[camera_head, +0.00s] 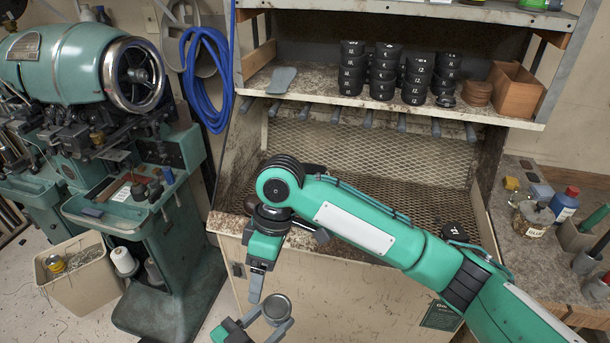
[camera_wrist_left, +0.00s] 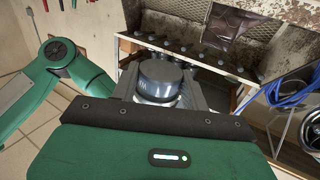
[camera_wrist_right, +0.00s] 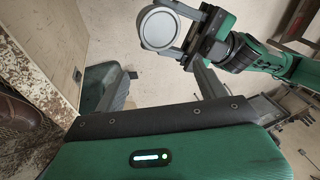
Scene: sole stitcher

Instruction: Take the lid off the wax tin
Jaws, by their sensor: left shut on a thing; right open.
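The wax tin (camera_head: 276,305) is a small round grey tin, held in the air at the bottom of the head view. My left gripper (camera_head: 268,318) is shut on it, one finger on each side. In the left wrist view the tin (camera_wrist_left: 160,82) shows a dark grey top over a paler lower part, so the lid appears to be on. In the right wrist view the tin's round face (camera_wrist_right: 158,28) is turned towards the camera. My right gripper (camera_wrist_right: 162,78) is open and empty, apart from the tin; in the head view it (camera_head: 256,288) hangs just above and left of it.
A green stitching machine (camera_head: 85,65) and a waste bin (camera_head: 82,275) are at left. A side bench (camera_head: 535,255) with bottles is at right.

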